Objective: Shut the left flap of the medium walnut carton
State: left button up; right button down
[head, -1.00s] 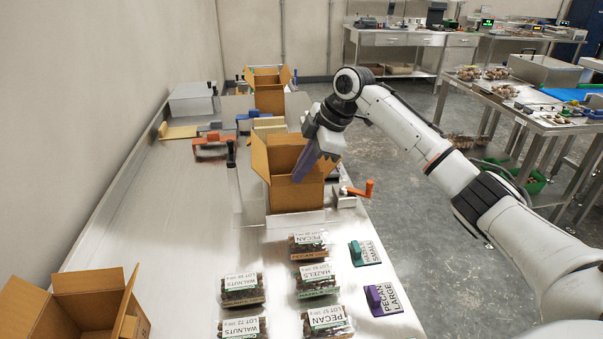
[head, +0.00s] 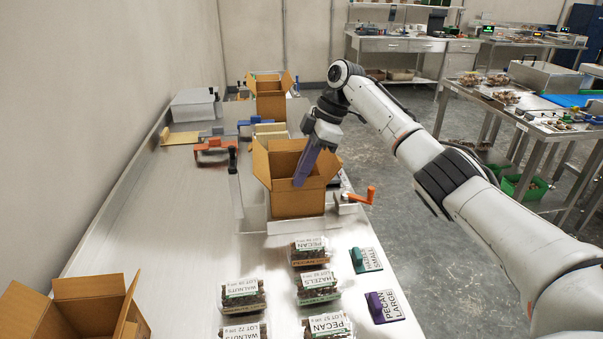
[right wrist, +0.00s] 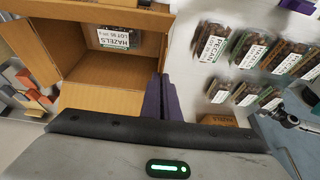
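An open brown carton (head: 297,198) stands in the middle of the bench. Its left flap (head: 261,163) is raised and leans outward. No walnut marking is legible on it. My right gripper (head: 304,168) has purple fingers pointing down at the carton's opening. In the right wrist view the fingers (right wrist: 160,98) lie close together, shut, beside one edge of a carton (right wrist: 72,68). A clear pack labelled hazels (right wrist: 115,38) lies inside that carton. I cannot tell whether the fingers touch the cardboard. My left gripper is not in view.
Another open carton (head: 78,305) stands at the front left and one (head: 270,98) at the back. Several labelled nut packs (head: 318,286) lie in front of the middle carton. An orange-handled crank (head: 358,195) is at its right.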

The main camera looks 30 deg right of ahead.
jog(key=shift+f, duration=0.1)
jog(key=c, duration=2)
grip_release()
jog(key=v, duration=1)
jog(key=shift+r, duration=0.2)
